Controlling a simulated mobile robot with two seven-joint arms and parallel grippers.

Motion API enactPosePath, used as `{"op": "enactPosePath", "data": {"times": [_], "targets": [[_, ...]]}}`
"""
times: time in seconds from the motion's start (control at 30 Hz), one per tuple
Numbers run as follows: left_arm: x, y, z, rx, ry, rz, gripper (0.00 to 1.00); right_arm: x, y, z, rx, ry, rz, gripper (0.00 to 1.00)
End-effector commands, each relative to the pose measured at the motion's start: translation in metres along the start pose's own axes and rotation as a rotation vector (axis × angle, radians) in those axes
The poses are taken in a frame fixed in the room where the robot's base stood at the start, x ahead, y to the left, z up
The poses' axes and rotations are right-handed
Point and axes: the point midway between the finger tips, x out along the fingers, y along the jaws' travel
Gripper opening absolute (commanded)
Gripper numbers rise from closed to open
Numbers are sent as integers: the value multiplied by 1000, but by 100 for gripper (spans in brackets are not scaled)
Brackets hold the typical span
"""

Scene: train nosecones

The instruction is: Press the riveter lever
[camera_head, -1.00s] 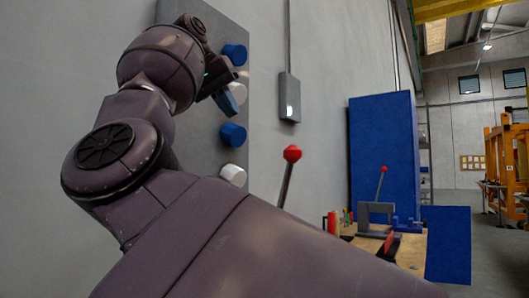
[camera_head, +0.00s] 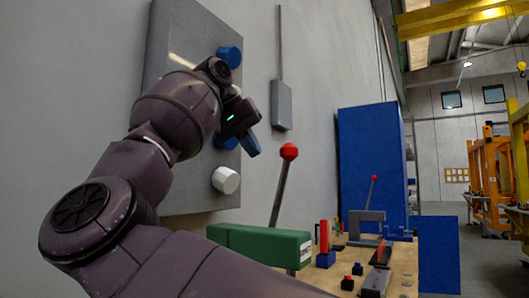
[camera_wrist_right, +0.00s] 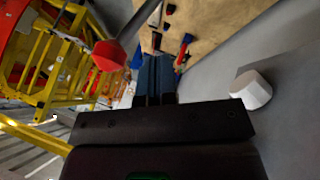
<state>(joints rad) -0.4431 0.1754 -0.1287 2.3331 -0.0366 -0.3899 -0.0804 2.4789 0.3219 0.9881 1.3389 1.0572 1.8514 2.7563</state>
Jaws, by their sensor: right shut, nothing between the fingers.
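A lever with a red ball knob (camera_head: 289,152) on a grey rod stands upright, leaning slightly right, behind a green body (camera_head: 262,243) on the bench. Its base is hidden. The knob also shows in the right wrist view (camera_wrist_right: 108,55), left of the fingers. My right gripper (camera_head: 250,148) has blue fingers, shut and empty. In the head view it is up and left of the knob, apart from it. The fingers also show together in the right wrist view (camera_wrist_right: 155,78). A second, smaller red-knobbed lever (camera_head: 374,178) stands farther back. My left gripper is not in view.
A grey wall panel (camera_head: 186,45) with blue knobs and a white knob (camera_head: 226,180) is close behind my right arm. The wooden bench (camera_head: 404,266) holds several small tools. A blue cabinet (camera_head: 370,160) stands behind. A grey box (camera_head: 281,105) is on the wall.

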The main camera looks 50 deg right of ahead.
Motion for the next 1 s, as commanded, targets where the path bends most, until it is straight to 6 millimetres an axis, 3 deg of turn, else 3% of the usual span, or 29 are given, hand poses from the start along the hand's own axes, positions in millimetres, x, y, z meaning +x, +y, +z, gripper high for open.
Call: {"op": "enactPosePath", "data": {"times": [0.3,1.0], "targets": [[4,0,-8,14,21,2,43,13,31,0,3,1,-3,0],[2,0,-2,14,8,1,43,19,41,-4,13,4,-17,0]]}}
